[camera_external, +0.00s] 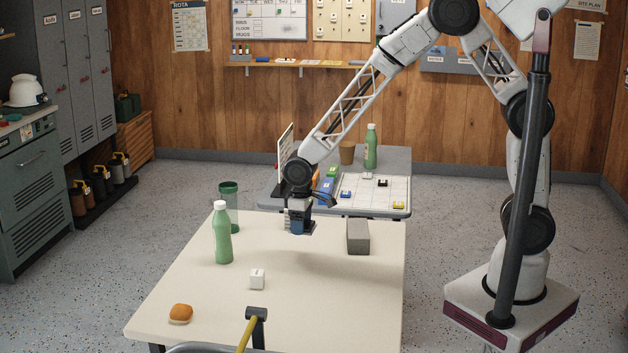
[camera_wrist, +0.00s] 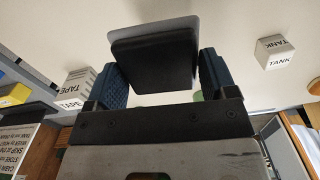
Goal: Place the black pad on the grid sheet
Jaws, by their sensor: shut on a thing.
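The black pad (camera_wrist: 155,62) is between the two blue fingers of my gripper (camera_wrist: 163,78) in the wrist view, with a grey face showing along its far edge. In the external view my gripper (camera_external: 299,222) points down over the far edge of the cream table, and only a dark sliver of the pad (camera_external: 309,228) shows there. Whether the pad touches the table is hard to tell. The white grid sheet (camera_external: 368,203) lies on the grey back table, beyond and right of my gripper, with several small coloured blocks on it.
A grey box (camera_external: 358,237) stands just right of my gripper on the cream table (camera_external: 325,300). A green bottle (camera_external: 222,235), white cube (camera_external: 257,279), bun (camera_external: 180,314) and hammer (camera_external: 252,328) are also on it. An upright board (camera_external: 285,146) and blue box (camera_external: 325,190) stand left of the sheet.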

